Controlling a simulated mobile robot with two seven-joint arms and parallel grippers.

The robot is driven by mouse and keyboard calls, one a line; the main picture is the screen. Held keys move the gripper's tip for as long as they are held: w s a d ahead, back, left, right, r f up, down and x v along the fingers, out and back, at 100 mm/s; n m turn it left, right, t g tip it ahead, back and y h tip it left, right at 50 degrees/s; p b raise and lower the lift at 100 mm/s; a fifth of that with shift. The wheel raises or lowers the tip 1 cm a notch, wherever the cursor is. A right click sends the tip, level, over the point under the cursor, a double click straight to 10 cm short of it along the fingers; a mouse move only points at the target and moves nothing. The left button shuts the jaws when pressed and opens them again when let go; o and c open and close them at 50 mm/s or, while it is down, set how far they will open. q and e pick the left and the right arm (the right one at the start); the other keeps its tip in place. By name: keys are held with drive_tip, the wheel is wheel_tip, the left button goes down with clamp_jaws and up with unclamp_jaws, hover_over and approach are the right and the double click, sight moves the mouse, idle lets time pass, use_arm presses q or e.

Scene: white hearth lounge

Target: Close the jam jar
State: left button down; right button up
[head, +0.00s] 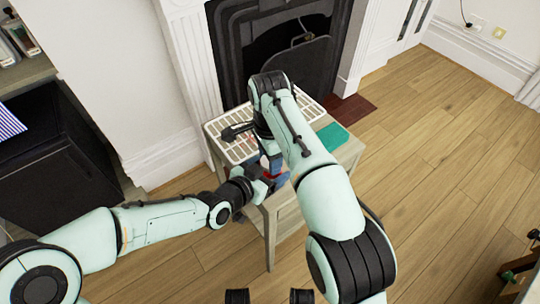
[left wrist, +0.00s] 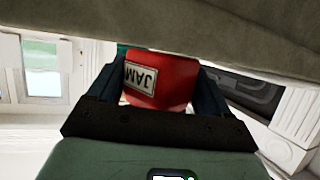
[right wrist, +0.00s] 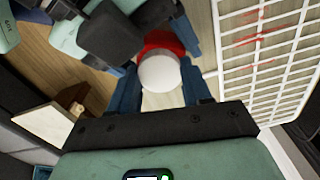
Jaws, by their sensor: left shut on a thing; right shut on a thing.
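The red jam jar (left wrist: 172,88) has a white label reading JAM. My left gripper (left wrist: 157,85) is shut on it, a finger on each side, near the table's edge. A round white lid (right wrist: 160,73) lies between the fingers of my right gripper (right wrist: 162,90), which is shut on it. The red jar (right wrist: 158,40) shows directly behind the lid in the right wrist view. I cannot tell whether the lid is seated or turned tight. In the head view, my right gripper (head: 271,158) and left gripper (head: 262,184) meet at the jar, mostly hidden by my arms.
A small wooden table (head: 283,208) carries a white wire rack (head: 233,146) and a green cloth (head: 337,137). Red smears (right wrist: 250,38) show on the rack. The dark fireplace (head: 240,50) stands behind. A dark cabinet (head: 45,150) is at left.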

drive_tip(key=m, duration=0.2)
drive_tip(key=shift+m, duration=0.3)
drive_tip(key=o, duration=1.2)
use_arm(q)
drive_tip(key=shift+r, duration=0.1)
use_arm(e)
drive_tip(key=shift+r, duration=2.25)
